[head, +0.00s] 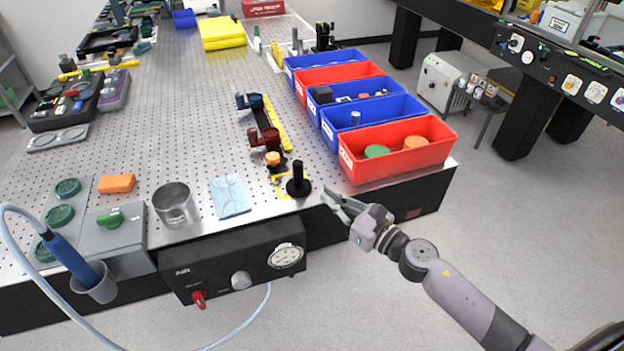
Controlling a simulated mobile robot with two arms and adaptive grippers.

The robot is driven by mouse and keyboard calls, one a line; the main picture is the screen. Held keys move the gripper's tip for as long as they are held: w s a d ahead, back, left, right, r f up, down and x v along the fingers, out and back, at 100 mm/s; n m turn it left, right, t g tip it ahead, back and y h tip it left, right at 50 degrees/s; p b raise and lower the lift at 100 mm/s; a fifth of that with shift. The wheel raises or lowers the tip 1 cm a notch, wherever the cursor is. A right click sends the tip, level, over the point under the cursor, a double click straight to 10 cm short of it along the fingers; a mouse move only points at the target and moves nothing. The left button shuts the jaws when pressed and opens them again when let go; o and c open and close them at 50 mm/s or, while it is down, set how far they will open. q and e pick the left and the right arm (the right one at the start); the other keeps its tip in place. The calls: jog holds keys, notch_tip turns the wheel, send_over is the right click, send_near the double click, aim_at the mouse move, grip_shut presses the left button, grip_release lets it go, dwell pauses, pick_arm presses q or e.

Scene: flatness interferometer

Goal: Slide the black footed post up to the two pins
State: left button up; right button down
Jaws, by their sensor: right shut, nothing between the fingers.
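The black footed post (298,177) stands upright on the perforated metal table near its front right edge. A yellow marking (281,190) lies on the table just left of its foot. The two pins are too small to make out for certain. My right gripper (331,197) is shut and empty. It is just right of the post's foot at the table's front edge, and a small gap seems to show between them. My left gripper is not in view.
Red and blue bins (398,150) line the table's right side. Behind the post are an orange-topped part (272,158) and a dark red mount (264,138) by a yellow rail. A blue sheet (230,195) and a metal cup (174,203) lie left. A gauge box (232,265) hangs at the front.

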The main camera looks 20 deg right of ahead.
aim_at(304, 188)
jog(key=p+x, duration=0.1)
jog(key=x, duration=0.4)
jog(key=shift+w+a+r, duration=0.1)
jog(key=shift+w+a, duration=0.2)
jog(key=shift+w, duration=0.2)
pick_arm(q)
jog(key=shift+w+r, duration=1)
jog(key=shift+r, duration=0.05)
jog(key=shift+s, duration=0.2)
pick_arm(e)
jog(key=shift+w, duration=0.15)
jog(key=shift+x, duration=1.2)
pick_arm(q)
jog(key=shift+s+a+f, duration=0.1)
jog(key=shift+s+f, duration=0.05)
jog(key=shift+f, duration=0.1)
